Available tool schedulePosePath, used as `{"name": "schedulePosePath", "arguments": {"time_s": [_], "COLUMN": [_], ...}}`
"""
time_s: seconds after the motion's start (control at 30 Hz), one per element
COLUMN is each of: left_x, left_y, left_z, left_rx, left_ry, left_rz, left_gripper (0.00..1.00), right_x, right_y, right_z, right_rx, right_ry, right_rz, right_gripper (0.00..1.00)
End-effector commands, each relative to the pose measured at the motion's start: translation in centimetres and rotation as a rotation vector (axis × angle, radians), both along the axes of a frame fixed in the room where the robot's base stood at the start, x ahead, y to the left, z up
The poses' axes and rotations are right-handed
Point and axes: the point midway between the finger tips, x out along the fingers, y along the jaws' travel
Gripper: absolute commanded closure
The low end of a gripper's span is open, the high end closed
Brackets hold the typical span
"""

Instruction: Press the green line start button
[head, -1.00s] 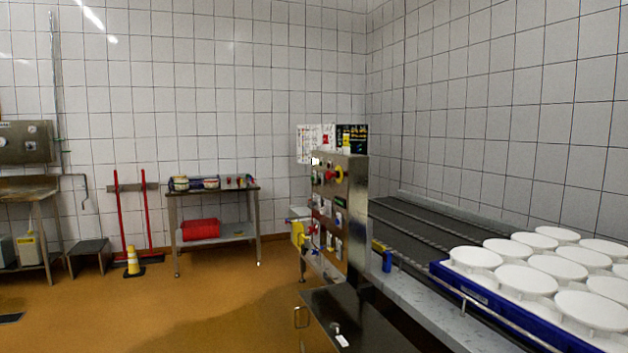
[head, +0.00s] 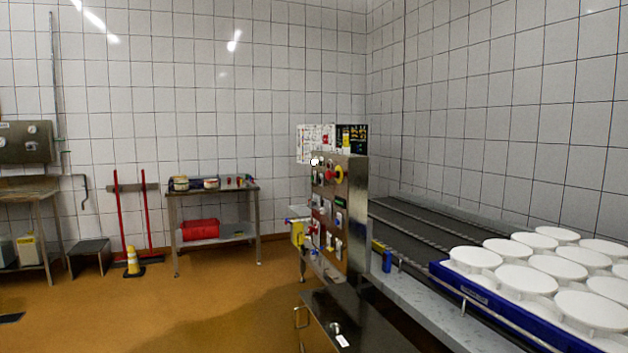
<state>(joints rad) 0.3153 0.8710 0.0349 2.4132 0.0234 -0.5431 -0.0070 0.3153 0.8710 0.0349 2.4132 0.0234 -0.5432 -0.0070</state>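The steel control panel (head: 357,225) stands upright right of centre, its button face turned left and seen at a steep slant. A small dark green spot (head: 315,178) shows near the upper left of that face; I cannot tell whether it is the green line start button. A red button with a yellow surround (head: 339,174) is near the top. A bright white round spot (head: 315,162) shows at the top left edge. Several smaller controls sit lower down, too small to tell apart. Neither of my grippers is in view.
A conveyor (head: 415,225) runs behind the panel. A blue tray (head: 480,299) of white round moulds (head: 527,278) sits on the line at right. A steel cabinet (head: 365,325) stands low in front of the panel. A steel table (head: 213,190) stands by the back wall. The orange floor (head: 130,315) at left is open.

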Motion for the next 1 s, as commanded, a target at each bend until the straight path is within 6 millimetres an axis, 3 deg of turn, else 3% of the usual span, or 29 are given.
{"name": "schedulePosePath", "arguments": {"time_s": [0.37, 0.4, 0.5, 0.53, 1.0], "left_x": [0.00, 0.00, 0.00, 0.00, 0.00], "left_y": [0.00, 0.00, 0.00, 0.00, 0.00], "left_z": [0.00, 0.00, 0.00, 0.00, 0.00], "left_rx": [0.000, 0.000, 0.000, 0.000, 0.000], "left_ry": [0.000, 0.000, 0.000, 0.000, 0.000], "left_rz": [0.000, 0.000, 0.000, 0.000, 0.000], "left_gripper": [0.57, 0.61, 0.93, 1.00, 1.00], "right_x": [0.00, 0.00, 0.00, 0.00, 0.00], "right_y": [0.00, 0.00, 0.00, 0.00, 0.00], "right_z": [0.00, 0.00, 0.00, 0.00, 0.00], "right_rx": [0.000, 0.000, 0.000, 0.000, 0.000], "right_ry": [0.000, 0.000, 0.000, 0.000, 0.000], "right_rz": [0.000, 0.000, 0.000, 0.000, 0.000], "right_gripper": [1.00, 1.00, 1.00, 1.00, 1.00]}}
